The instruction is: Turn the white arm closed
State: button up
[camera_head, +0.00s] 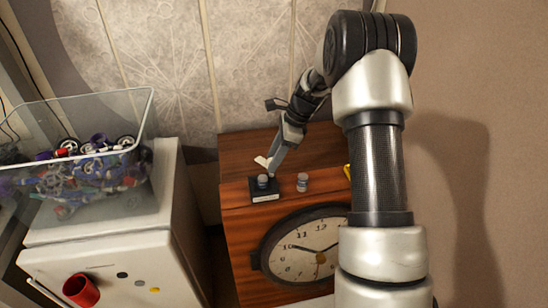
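A small white arm (261,161) shows as a short pale piece on the wooden cabinet's top. It sits just above and behind a small black block (265,196) with a pale label and a grey round cap. My gripper (274,164) reaches down from the upper right, and its tip is right beside the white arm. I cannot tell whether they touch. The fingers are too small and overlapped to tell whether they are open or shut. How the white arm joins the block is hidden.
A small grey jar (302,182) stands right of the block, near the cabinet's front edge. A large clock (300,245) is on the wooden cabinet's (240,225) front. A clear bin (140,110) of parts sits on a white fridge (120,262) at left. A red cup (82,290) shows low left.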

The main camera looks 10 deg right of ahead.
jog(key=shift+c, duration=0.5)
grip_shut()
jog(key=shift+n, duration=0.3)
jog(key=n+p, duration=0.1)
jog(key=n+g, duration=0.1)
jog(key=shift+w+r+n+p, duration=0.1)
jog(key=shift+w+n+p, duration=0.1)
jog(key=shift+n+p, duration=0.2)
jog(key=n+g, duration=0.1)
jog(key=n, duration=0.2)
jog(key=shift+w+n+g+p, duration=0.1)
jog(key=shift+n+g+p, duration=0.2)
jog(key=shift+g+p, duration=0.1)
jog(key=n+h, duration=0.1)
jog(key=n, duration=0.2)
jog(key=n+g+h, duration=0.1)
jog(key=n, duration=0.2)
jog(key=shift+w+a+g+p, duration=0.15)
jog(key=shift+a+g+p, duration=0.05)
jog(key=shift+g+p, duration=0.1)
jog(key=n+h, duration=0.1)
jog(key=n, duration=0.2)
jog(key=n+h, duration=0.1)
jog(key=n, duration=0.2)
jog(key=shift+a+n+g, duration=0.15)
jog(key=shift+n+g, duration=0.25)
